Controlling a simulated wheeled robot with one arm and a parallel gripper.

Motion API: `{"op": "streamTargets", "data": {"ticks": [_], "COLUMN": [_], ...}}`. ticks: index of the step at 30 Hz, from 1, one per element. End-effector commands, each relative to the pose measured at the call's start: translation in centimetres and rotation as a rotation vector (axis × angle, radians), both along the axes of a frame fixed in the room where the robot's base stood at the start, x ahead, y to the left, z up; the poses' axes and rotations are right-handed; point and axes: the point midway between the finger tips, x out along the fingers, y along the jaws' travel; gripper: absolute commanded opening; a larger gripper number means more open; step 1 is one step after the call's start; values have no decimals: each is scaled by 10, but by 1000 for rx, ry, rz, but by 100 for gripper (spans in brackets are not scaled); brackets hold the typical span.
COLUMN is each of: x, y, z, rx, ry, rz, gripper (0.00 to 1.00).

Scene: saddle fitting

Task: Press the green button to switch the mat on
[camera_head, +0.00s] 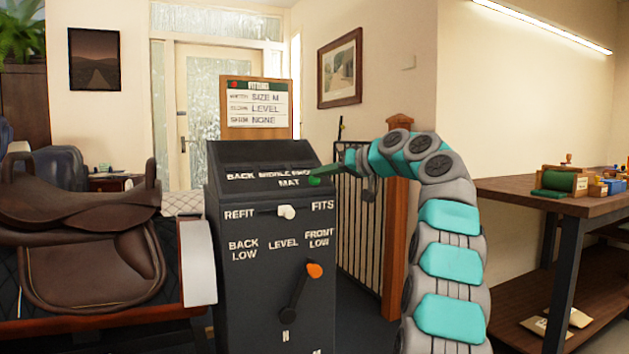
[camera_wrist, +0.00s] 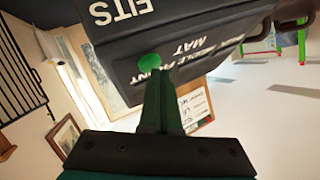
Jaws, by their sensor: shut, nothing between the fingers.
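The green button (camera_head: 314,181) sits on the sloped top of the dark console (camera_head: 262,230), at its right edge beside the word MAT. It also shows in the wrist view (camera_wrist: 150,62), just past my fingertips. My gripper (camera_head: 333,172) is shut and empty, coming in from the right with its tips right at the button. In the wrist view my shut green fingers (camera_wrist: 153,80) cover the lower edge of the button. I cannot tell whether they touch it or whether it is pressed in.
The console front has a white knob (camera_head: 286,212) between REFIT and FITS and an orange-tipped lever (camera_head: 314,271) below. A brown saddle (camera_head: 90,240) rests at the left. A barred gate (camera_head: 362,225) stands behind my arm. A wooden workbench (camera_head: 545,197) is at the right.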

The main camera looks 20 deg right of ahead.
Motion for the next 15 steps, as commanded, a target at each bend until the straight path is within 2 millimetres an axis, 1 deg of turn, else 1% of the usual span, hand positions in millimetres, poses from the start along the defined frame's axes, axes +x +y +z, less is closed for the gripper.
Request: {"op": "streamTargets", "data": {"ticks": [8, 15], "x": [1, -3], "y": [0, 1], "z": [-2, 5], "rx": [0, -1], "ry": [2, 1], "rz": [1, 2], "gripper": [0, 0]}}
